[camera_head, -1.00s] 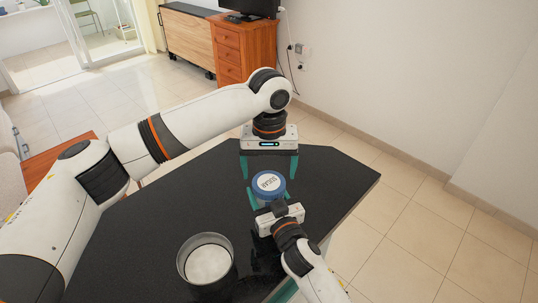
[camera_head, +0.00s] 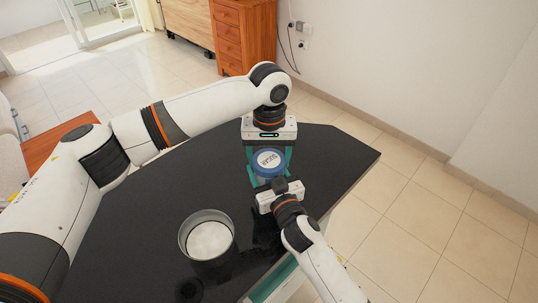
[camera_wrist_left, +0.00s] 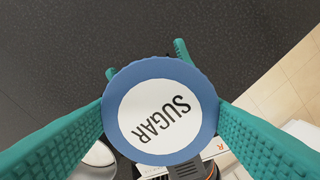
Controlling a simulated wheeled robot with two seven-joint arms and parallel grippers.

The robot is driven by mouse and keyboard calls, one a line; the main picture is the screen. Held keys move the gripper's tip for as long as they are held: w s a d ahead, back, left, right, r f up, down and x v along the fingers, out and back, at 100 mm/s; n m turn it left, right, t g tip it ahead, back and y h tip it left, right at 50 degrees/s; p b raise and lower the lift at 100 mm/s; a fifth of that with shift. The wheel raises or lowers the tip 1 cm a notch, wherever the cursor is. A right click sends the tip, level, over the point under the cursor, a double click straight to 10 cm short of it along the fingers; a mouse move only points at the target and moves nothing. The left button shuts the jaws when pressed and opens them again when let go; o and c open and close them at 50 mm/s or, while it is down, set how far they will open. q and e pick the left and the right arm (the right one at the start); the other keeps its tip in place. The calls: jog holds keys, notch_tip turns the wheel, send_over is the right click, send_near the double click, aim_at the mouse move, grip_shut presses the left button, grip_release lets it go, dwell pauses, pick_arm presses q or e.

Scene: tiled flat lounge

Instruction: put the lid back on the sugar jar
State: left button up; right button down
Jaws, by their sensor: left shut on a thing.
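The round blue lid (camera_head: 268,162) has a white top; in the left wrist view the lid (camera_wrist_left: 203,83) reads SUGAR. My left gripper (camera_head: 268,158) comes down from the far side, shut on the lid with a green finger at each side. My right gripper (camera_head: 266,172) reaches in from the near side, just below the lid. Its green finger tips show apart beyond the lid in the left wrist view. A greyish body shows under the lid, perhaps the sugar jar; lid and left gripper mostly hide it. I cannot tell whether lid and body touch.
A round metal container (camera_head: 183,240) with white contents stands open on the black tabletop (camera_head: 130,225), left of my right gripper. The tabletop's left part is clear. A wooden drawer unit (camera_head: 243,38) stands by the far wall.

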pick_arm(q)
jog(key=m, duration=0.6)
jog(key=shift+m, duration=0.4)
jog(key=o, duration=1.1)
jog(key=shift+r, duration=2.25)
jog(key=shift+c, duration=0.3)
